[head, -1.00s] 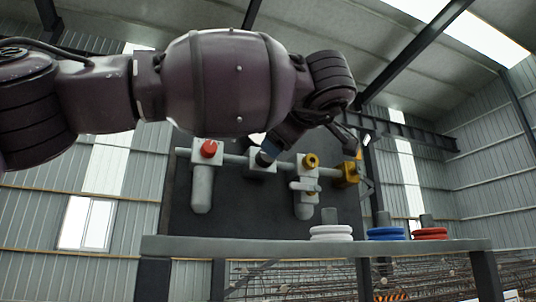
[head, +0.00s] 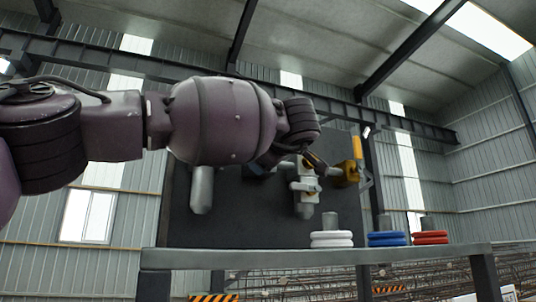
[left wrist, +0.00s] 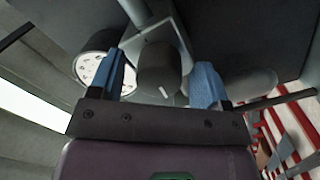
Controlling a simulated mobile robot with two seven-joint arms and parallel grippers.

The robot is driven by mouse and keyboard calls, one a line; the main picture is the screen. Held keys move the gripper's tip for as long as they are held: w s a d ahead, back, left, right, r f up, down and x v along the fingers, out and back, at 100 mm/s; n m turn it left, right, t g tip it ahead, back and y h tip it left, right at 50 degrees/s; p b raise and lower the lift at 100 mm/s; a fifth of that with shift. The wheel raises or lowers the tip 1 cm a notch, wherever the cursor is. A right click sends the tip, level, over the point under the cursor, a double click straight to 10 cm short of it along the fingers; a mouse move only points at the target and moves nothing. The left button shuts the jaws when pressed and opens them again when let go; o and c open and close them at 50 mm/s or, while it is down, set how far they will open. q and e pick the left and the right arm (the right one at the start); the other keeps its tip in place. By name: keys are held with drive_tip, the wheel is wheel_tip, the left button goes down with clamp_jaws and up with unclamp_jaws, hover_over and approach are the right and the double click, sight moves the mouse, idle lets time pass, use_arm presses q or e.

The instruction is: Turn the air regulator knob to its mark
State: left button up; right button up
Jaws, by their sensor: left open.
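The dark grey regulator knob (left wrist: 160,68) shows in the left wrist view, with a short white line on its face. My left gripper (left wrist: 160,60) is open, with one blue finger on each side of the knob. Gaps show between the fingers and the knob, and I cannot tell whether either touches. A white round gauge (left wrist: 92,68) sits just left of the knob, partly behind the left finger. My right gripper is not in view.
The dark panel (head: 240,220) carries a grey bowl (head: 202,190), a pale valve body (head: 304,190) and a yellow fitting (head: 346,172). Below is a grey shelf (head: 220,259) with white rings (head: 331,239), blue rings (head: 387,239) and red rings (head: 431,237).

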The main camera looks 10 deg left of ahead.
use_arm(q)
drive_tip(key=c, duration=0.9)
drive_tip(key=shift+f+n+b, duration=0.15)
drive_tip(key=shift+n+b, duration=0.25)
drive_tip(key=shift+b, duration=0.05)
drive_tip(key=shift+n+b, duration=0.3)
drive_tip(key=shift+n, duration=0.1)
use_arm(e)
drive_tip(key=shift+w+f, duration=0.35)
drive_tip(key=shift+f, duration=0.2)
